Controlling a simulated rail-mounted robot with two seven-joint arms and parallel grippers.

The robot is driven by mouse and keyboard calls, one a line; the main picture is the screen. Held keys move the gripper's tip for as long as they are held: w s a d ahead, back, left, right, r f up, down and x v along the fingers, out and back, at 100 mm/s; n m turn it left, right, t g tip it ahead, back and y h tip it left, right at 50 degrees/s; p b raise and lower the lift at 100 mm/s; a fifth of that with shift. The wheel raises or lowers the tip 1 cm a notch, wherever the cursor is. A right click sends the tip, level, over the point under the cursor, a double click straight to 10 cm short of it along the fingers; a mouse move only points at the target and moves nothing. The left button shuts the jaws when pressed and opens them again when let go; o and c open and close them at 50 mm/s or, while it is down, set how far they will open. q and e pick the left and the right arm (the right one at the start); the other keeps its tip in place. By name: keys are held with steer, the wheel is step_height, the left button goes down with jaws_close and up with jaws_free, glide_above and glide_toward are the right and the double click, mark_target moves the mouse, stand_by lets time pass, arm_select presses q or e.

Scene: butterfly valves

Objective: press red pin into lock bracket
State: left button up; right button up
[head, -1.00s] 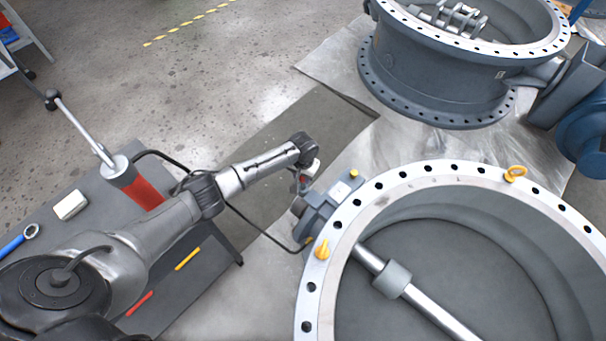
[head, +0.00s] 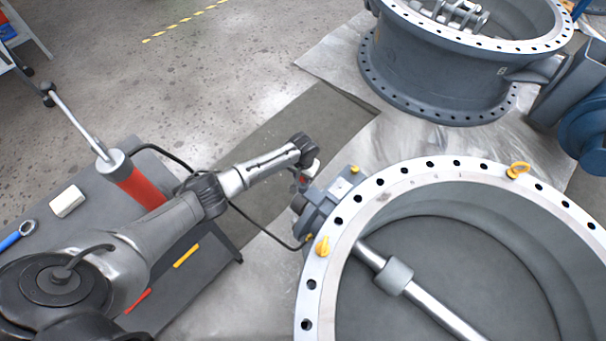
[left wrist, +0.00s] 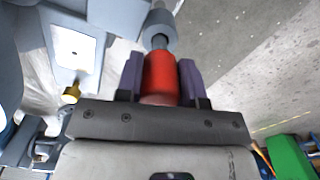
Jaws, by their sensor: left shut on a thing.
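The red pin (left wrist: 159,78) shows in the left wrist view as a red cylindrical grip with a dark shaft at its far end. My left gripper (left wrist: 160,80) is shut on the red grip, one finger on each side. The shaft meets the open end of a round grey boss (left wrist: 158,25); how deep it sits is hidden. In the head view my left gripper (head: 305,182) is at the outer side of the grey-blue lock bracket (head: 320,208) on the near valve's flange. Only a little red shows there. My right gripper is not in view.
The near valve ring (head: 345,235) carries yellow lifting eyes (head: 322,246). A second valve (head: 435,80) stands behind. A grey table (head: 90,215) at left holds a red-bodied tool (head: 140,188), a white block (head: 67,201) and a blue wrench (head: 12,240). A black cable runs to the bracket.

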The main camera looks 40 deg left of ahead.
arm_select(q)
steer(key=shift+f+b, duration=0.5)
steer(key=shift+f, duration=0.5)
steer(key=shift+f+b, duration=0.3)
steer(key=shift+f, duration=0.05)
steer(key=shift+f+b, duration=0.35)
steer(key=shift+f, duration=0.15)
steer(key=o, duration=1.5)
steer(key=shift+r, duration=0.1)
